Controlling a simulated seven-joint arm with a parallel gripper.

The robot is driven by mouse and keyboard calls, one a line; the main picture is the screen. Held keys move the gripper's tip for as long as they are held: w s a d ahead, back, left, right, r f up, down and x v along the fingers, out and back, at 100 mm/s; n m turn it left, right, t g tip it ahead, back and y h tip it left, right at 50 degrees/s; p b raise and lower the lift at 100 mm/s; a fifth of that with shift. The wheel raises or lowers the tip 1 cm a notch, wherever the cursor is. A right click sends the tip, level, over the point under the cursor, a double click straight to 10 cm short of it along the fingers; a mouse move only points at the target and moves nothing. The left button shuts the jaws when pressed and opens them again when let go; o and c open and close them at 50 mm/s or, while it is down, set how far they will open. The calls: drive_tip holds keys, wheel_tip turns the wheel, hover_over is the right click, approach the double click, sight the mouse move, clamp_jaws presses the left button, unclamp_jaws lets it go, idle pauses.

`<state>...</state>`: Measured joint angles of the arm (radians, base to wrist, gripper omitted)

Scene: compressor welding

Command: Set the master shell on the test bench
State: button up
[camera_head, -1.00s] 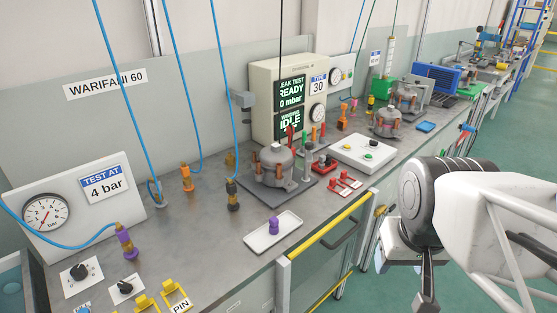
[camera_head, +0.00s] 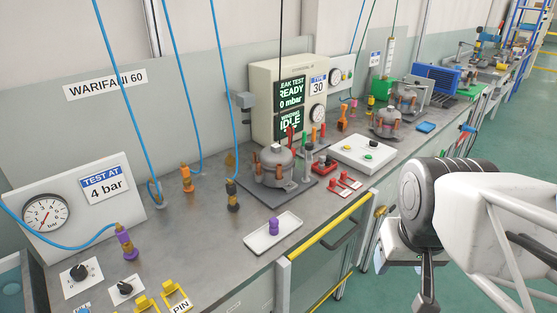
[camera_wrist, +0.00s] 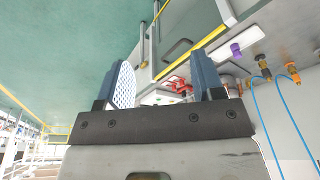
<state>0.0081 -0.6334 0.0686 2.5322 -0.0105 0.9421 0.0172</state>
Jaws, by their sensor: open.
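A grey compressor shell (camera_head: 273,165) with copper-coloured stubs stands upright on a dark plate on the bench (camera_head: 190,235), in front of the leak test box. Two similar shells stand farther along, one in the middle (camera_head: 387,122) and one behind it (camera_head: 405,99). I cannot tell which is the master shell. My gripper (camera_wrist: 160,75) is open and empty in the wrist view, its blue fingers wide apart. It hangs off the front of the bench, at the right in the head view, apart from all the shells.
The leak test box (camera_head: 290,100) reads READY, 0 mbar and IDLE. A white tray (camera_head: 258,239) with a purple plug lies near the front edge. A white button box (camera_head: 364,152) sits right of the near shell. A yellow rail (camera_head: 330,225) runs along the front. Blue hoses hang at left.

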drive_tip(key=w+a+r+m, duration=0.1)
drive_tip(key=w+a+r, duration=0.15)
drive_tip(key=w, duration=0.75)
drive_tip(key=w+a+r+m+g, duration=0.1)
drive_tip(key=w+a+r+m, duration=0.15)
drive_tip(key=w, duration=0.85)
drive_tip(key=w+a+r+m, duration=0.1)
drive_tip(key=w+a+r, duration=0.15)
drive_tip(key=w, duration=0.75)
drive_tip(key=w+a+f+m, duration=0.1)
drive_tip(key=w+a+f, duration=0.2)
drive_tip(key=w, duration=0.6)
drive_tip(key=w+a+f+m+g, duration=0.1)
drive_tip(key=w+a+f, duration=0.2)
drive_tip(key=w+a, duration=0.4)
drive_tip(key=w+a+f+m, duration=0.2)
drive_tip(key=w+a+f, duration=0.1)
drive_tip(key=w, duration=0.8)
drive_tip(key=shift+w+a+f+g, duration=0.1)
drive_tip(key=shift+a+f+g, duration=0.1)
drive_tip(key=shift+a, duration=0.25)
drive_tip(key=shift+a+f+g, duration=0.1)
drive_tip(key=shift+a+f, duration=0.05)
drive_tip(key=shift+a, duration=0.3)
drive_tip(key=shift+w+a+f, duration=0.3)
drive_tip(key=shift+w, duration=0.1)
drive_tip(key=shift+f, duration=0.15)
drive_tip(key=shift+f, duration=3.75)
